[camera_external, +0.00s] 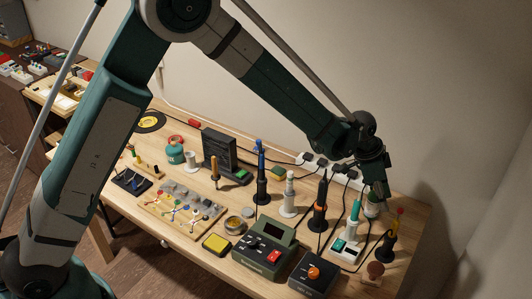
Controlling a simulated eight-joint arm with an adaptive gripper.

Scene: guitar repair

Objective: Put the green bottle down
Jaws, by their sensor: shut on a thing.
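My gripper (376,187) is at the right end of the workbench, pointing down. It is shut on a small green bottle (372,207) with a pale band, mostly hidden by the fingers. I cannot tell whether the bottle's base touches the bench. It is close behind the white stand with a teal-handled tool (353,222) and left of a dark holder with an orange-tipped tool (387,244).
The workbench (190,238) is crowded at right with upright tools, a green control box (264,250) and a dark box with an orange knob (313,273). A power strip (325,166) lies along the wall behind. A teal round container (175,152) stands farther left.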

